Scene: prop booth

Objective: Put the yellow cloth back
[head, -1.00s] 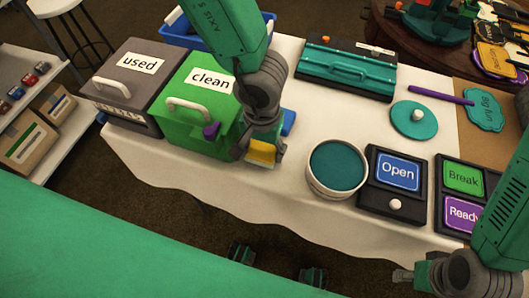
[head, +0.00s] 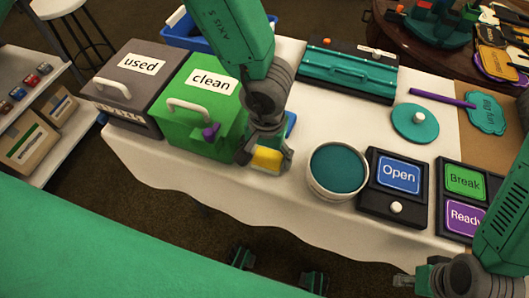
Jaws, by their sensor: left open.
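The yellow cloth (head: 267,159) shows as a small yellow patch at the tips of my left gripper (head: 264,163), over the front edge of the table in front of the green bin. The gripper is open with the cloth at its fingers; I cannot tell whether the cloth touches the table. The green bin labelled "clean" (head: 176,128) stands just left of the gripper, a purple piece (head: 211,131) showing at its front. The grey bin labelled "used" (head: 125,95) stands left of it. My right gripper (head: 403,281) is at the bottom right, off the table's front; its fingers are unclear.
A white bowl with teal contents (head: 337,187) stands right of my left gripper. A blue crate (head: 178,38) sits behind the bins. The white tabletop (head: 307,122) is bare mid-table.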

